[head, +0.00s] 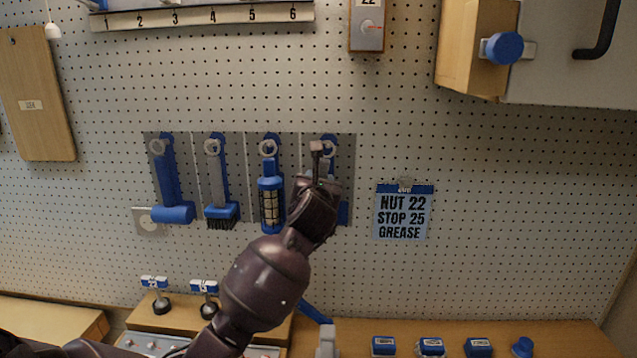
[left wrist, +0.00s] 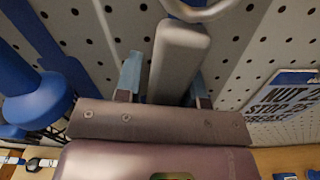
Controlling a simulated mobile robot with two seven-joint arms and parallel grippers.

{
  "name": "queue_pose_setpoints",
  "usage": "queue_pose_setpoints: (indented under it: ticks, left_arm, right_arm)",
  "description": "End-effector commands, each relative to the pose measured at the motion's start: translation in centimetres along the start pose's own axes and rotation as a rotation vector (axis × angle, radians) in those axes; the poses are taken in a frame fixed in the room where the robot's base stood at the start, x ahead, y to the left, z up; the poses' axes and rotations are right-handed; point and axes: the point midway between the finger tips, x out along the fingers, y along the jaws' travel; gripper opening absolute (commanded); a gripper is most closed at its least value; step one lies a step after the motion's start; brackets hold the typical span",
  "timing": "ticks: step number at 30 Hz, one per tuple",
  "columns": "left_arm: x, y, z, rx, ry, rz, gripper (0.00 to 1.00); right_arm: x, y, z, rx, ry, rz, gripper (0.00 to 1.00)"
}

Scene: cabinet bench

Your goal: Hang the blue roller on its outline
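The grey tool panel (head: 350,175) on the pegboard has several bays with blue outlines. In its rightmost bay my left gripper (head: 316,178) covers most of what hangs or is held there. A grey handle, apparently the blue roller's (left wrist: 175,65), stands between my left fingers (left wrist: 167,85) in the left wrist view. Its top end is just under a pale ring hook (left wrist: 203,12). A narrow gap shows beside the left finger, so the fingers look open around the handle. The roller's head is hidden. A blue edge (head: 343,213) shows at right of my wrist; I cannot tell roller from outline. My right gripper is not in view.
A blue hammer-like tool (head: 172,212), a brush (head: 221,212) and a blue caged tool (head: 271,203) hang to the left, the last close to my wrist. A note (head: 403,212) hangs to the right. A cabinet (head: 480,45) is upper right. Small blue items line the bench (head: 575,335).

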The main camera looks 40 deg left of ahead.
Motion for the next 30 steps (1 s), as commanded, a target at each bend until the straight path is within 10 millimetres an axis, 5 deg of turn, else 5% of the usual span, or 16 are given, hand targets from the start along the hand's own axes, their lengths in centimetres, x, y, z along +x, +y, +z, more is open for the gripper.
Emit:
queue_pose_setpoints:
  ticks: [4, 16, 30]
  left_arm:
    - [0.0, 0.0, 0.0, 0.0, 0.0, 0.0, 0.57]
    - [-0.6, 0.0, -0.2, 0.0, 0.003, -0.001, 0.57]
    - [-8.1, -0.1, -0.2, -0.002, 0.001, -0.002, 0.57]
  right_arm:
    - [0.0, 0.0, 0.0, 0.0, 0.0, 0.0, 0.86]
    - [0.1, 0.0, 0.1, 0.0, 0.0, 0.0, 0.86]
    - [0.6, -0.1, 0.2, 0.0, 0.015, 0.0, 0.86]
